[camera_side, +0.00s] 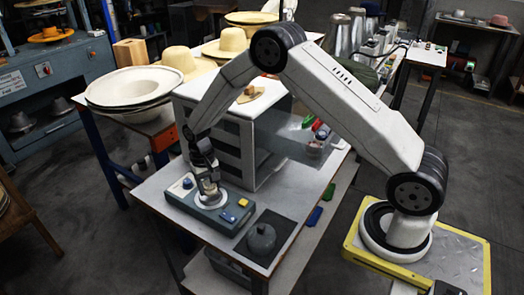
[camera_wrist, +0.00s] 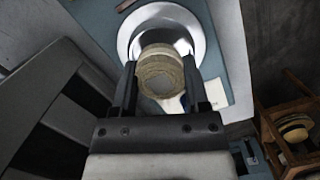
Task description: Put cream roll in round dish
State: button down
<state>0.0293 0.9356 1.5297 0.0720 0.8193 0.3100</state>
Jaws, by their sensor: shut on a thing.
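The cream roll (camera_wrist: 160,78) is between the two fingers of my gripper (camera_wrist: 160,66) in the wrist view, and its round end faces the camera. My gripper is shut on it. The round dish (camera_wrist: 126,36) is a pale ring with a bright inside, just beyond the roll, which covers part of it. In the side view my gripper (camera_side: 209,184) points down at the dish (camera_side: 201,200), which sits on a blue-grey box (camera_side: 228,219). The roll is too small to make out clearly there. I cannot tell whether the roll touches the dish.
The box also has a yellow piece (camera_side: 243,202) and a blue piece. A dark mat (camera_side: 283,232) with a grey lidded weight (camera_side: 262,238) lies to its right. A white cabinet (camera_side: 238,150) stands close behind my gripper. Straw hats (camera_side: 180,60) and white brims are at the back left.

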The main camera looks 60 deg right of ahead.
jog(key=shift+f, duration=0.6)
dwell(0.3)
jog(key=shift+c, duration=0.4)
grip_release()
jog(key=shift+r, duration=0.15)
notch_tip(320, 180, up, 13)
jog(key=w, duration=0.1)
jog(key=shift+w+d, duration=0.35)
dwell(0.4)
jog(key=s+a+r+n+t, duration=0.1)
jog(key=s+n+t, duration=0.3)
jog(key=s, duration=1.8)
jog(key=shift+h, duration=0.3)
jog(key=shift+a+r, duration=0.1)
